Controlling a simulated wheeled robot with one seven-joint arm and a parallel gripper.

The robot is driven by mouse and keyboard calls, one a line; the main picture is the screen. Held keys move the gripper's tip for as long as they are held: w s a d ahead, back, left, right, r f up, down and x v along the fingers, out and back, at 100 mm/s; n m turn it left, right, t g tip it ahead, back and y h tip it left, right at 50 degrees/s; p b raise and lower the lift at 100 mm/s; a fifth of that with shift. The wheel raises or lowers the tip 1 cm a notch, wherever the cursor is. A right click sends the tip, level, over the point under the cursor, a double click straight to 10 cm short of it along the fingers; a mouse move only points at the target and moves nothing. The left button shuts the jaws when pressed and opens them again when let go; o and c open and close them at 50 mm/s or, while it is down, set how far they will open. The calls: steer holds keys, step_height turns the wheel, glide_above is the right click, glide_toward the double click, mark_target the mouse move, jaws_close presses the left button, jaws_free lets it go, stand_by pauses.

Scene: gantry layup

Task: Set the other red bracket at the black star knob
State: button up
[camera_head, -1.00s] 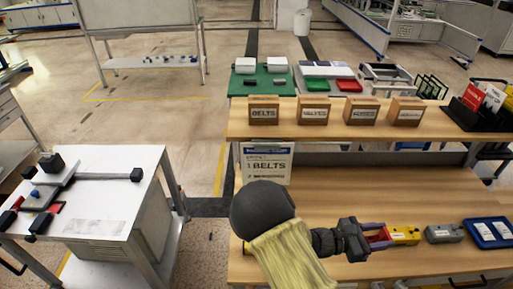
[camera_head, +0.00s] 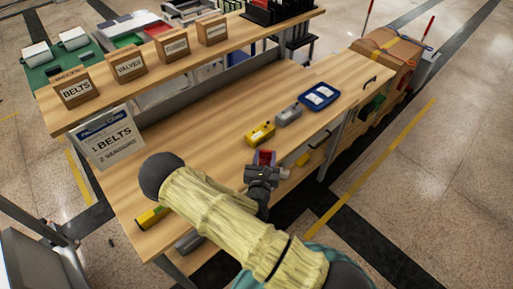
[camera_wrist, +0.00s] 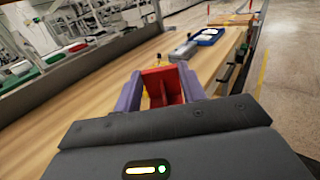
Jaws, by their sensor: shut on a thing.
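My gripper (camera_head: 264,168) is shut on a red bracket (camera_head: 265,156) above the front edge of the wooden bench. In the wrist view the red bracket (camera_wrist: 162,86) stands between the two purple fingers of my gripper (camera_wrist: 160,92), an upright ribbed shape facing the camera. I cannot make out the black star knob in either current view. No second red bracket shows in them.
The wooden bench (camera_head: 180,125) holds a yellow box (camera_head: 260,133), a grey box (camera_head: 289,115) and a blue tray (camera_head: 319,95). Labelled boxes, one reading BELTS (camera_head: 76,91), stand on the upper shelf. Open floor (camera_head: 420,160) lies to the right.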

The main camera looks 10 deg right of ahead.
steer(key=s+d+f+n+y+b, duration=0.1)
steer(key=s+d+f+y+b, duration=0.1)
steer(key=f, duration=0.5)
steer(key=s+d+f+n+y+b, duration=0.1)
steer(key=d+f+n+y+b, duration=0.1)
steer(key=f, duration=0.5)
steer(key=shift+s+t+y, duration=0.35)
steer(key=shift+t+y, duration=0.05)
steer(key=shift+y, duration=0.2)
steer(key=shift+f, duration=0.1)
